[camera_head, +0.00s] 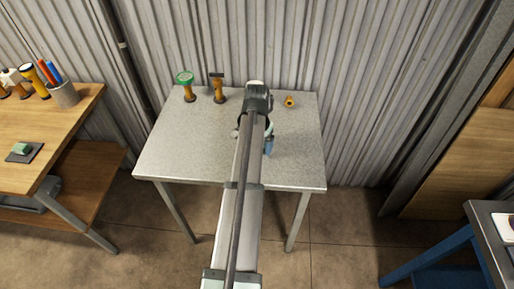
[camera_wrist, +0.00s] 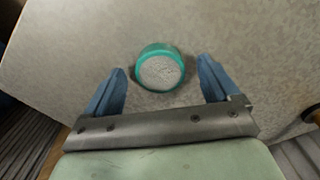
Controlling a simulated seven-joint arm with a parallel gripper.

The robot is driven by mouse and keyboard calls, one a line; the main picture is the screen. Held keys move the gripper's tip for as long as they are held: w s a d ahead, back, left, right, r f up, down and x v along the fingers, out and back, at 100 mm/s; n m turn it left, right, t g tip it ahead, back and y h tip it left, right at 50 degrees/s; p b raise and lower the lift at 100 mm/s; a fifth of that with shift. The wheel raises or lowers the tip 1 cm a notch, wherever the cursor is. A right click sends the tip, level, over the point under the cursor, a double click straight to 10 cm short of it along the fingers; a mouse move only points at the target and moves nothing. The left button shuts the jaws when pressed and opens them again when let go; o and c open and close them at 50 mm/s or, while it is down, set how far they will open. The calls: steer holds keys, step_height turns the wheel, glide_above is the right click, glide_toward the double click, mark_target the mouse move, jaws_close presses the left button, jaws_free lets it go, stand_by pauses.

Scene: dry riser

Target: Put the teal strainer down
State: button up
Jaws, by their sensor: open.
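The teal strainer (camera_wrist: 160,68) shows in the wrist view as a round teal rim around a pale speckled face. It appears to rest on the grey tabletop. My gripper (camera_wrist: 162,72) is open, with one blue finger on each side of the strainer. A gap shows between each finger and the rim, so the strainer is not clamped. In the head view my arm covers the strainer, and only part of my gripper shows beside the arm.
The grey table (camera_head: 180,150) is mostly clear on its left. A wooden bench (camera_head: 60,130) is at left.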

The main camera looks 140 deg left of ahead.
steer(key=shift+f, duration=0.15)
steer(key=c, duration=1.3)
steer(key=shift+o, duration=0.2)
